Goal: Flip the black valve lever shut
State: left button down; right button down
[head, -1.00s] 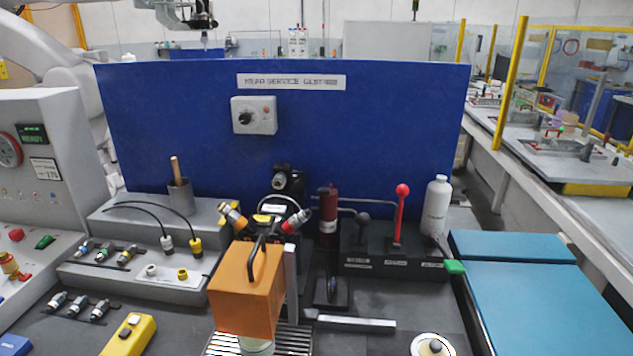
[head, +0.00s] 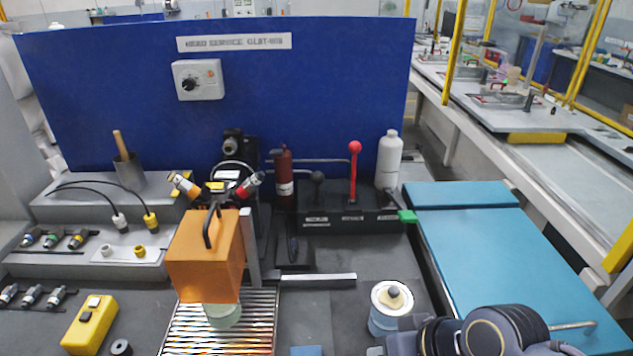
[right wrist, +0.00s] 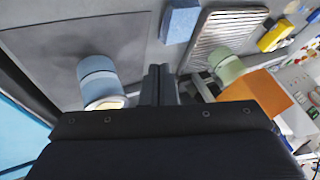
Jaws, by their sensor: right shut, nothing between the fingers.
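A black box (head: 345,219) with several levers stands at the foot of the blue panel in the head view. The black valve lever (head: 318,178), with a dark ball knob, rises from its left part. A red-knobbed lever (head: 354,165) stands upright in the middle, and a green handle (head: 407,216) sticks out at the right end. My right gripper (right wrist: 160,84) is shut and empty in the right wrist view, pointing over the bench near a blue-grey canister (right wrist: 97,80). Its arm shows at the lower right of the head view, well in front of the levers. My left gripper is not in view.
An orange cover (head: 205,262) stands over a metal grate (head: 250,335), left of the levers. A red cylinder (head: 283,178) and a white bottle (head: 388,160) flank the lever box. The canister (head: 388,325) stands front centre. A teal surface (head: 500,260) lies to the right.

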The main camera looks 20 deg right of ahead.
aim_at(317, 184)
jog(key=w+a+n+t+h+b, duration=0.2)
jog(key=w+n+t+h+b, duration=0.3)
jog(key=w, duration=0.6)
jog(key=w+a+r+n+t+h+b, duration=0.1)
jog(key=w+a+n+t+h+b, duration=0.2)
jog(key=w+h, duration=0.7)
jog(key=w+n+t+b, duration=0.2)
jog(key=n+t, duration=0.2)
jog(key=t, duration=0.1)
jog(key=shift+a+n+b, duration=0.3)
jog(key=shift+b, duration=0.05)
jog(key=p+x, duration=0.2)
jog(key=x, duration=1.2)
jog(key=shift+r, duration=0.1)
